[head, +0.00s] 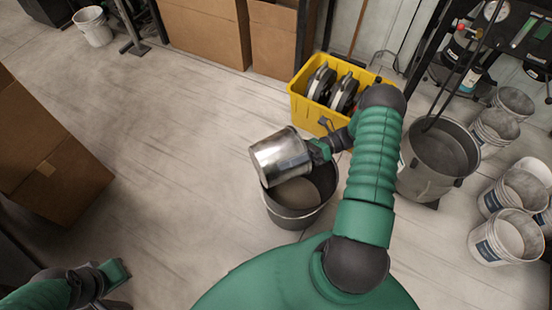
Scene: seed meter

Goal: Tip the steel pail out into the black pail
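The steel pail (279,156) is shiny and held tilted above the black pail, its bottom end toward the upper left as far as I can tell. The black pail (293,217) stands upright on the floor and has grey-brown material inside. My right gripper (318,150) is at the right side of the steel pail and appears shut on its rim or wall; the fingertips are partly hidden. My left gripper (117,274) is low at the left, away from both pails, and its finger gap does not show clearly.
A yellow crate (302,108) with dark disc-shaped parts stands behind the pails. A large grey bin (422,182) stands to the right, with several white buckets (484,240) beyond it. Cardboard boxes (62,190) stand at the left. The floor left of the black pail is clear.

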